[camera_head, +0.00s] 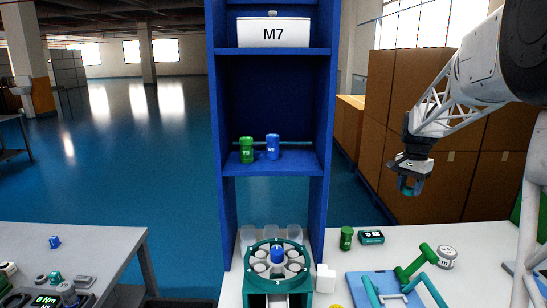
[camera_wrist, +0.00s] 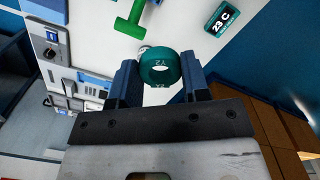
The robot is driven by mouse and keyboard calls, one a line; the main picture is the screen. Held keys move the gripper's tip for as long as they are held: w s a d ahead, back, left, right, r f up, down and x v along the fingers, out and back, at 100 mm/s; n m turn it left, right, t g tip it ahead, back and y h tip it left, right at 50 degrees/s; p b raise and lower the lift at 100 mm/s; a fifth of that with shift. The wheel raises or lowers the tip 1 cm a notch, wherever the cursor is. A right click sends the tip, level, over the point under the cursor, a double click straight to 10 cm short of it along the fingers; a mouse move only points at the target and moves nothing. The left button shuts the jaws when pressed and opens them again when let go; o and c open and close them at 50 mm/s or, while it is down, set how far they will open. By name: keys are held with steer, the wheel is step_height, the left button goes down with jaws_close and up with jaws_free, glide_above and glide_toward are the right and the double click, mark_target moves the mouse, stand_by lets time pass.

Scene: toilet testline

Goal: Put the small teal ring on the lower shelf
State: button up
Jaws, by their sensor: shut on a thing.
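A small teal ring (camera_wrist: 160,68) with white lettering is held between the two fingers of my gripper (camera_wrist: 160,75) in the wrist view. In the head view my gripper (camera_head: 408,180) hangs at the right, above the white table and apart from the blue shelf unit, with the ring (camera_head: 405,189) small at its tip. The lower shelf (camera_head: 304,163) is a blue board in the unit, left of my gripper. A green canister (camera_head: 246,150) and a blue canister (camera_head: 272,147) stand upright on its left and middle part. The shelf's right part is bare.
A white M7 box (camera_head: 273,33) sits on the upper shelf. The white table (camera_head: 345,280) holds a round teal carousel (camera_head: 247,283), a green canister (camera_head: 346,238), a dark display (camera_head: 371,238) and a green T-shaped piece (camera_head: 417,262). Brown boxes (camera_head: 430,160) stand behind my gripper.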

steer(key=s+a+r+m, duration=0.1)
steer(key=a+r, duration=0.2)
steer(key=a, duration=0.7)
steer(key=s+a+r+m, duration=0.1)
steer(key=a+r, duration=0.3)
steer(key=a, duration=0.7)
steer(key=s+a+r+m, duration=0.1)
steer(key=a+r+m, duration=0.2)
steer(key=a, duration=0.7)
steer(key=shift+s+a+r, duration=0.2)
steer(key=shift+s+r, duration=0.2)
steer(key=shift+r, duration=0.25)
glide_above(298, 161)
steer(key=shift+f, duration=0.7)
steer(key=shift+f, duration=0.1)
steer(key=shift+f, duration=1.7)
steer(key=shift+f, duration=0.15)
steer(key=o, duration=0.9)
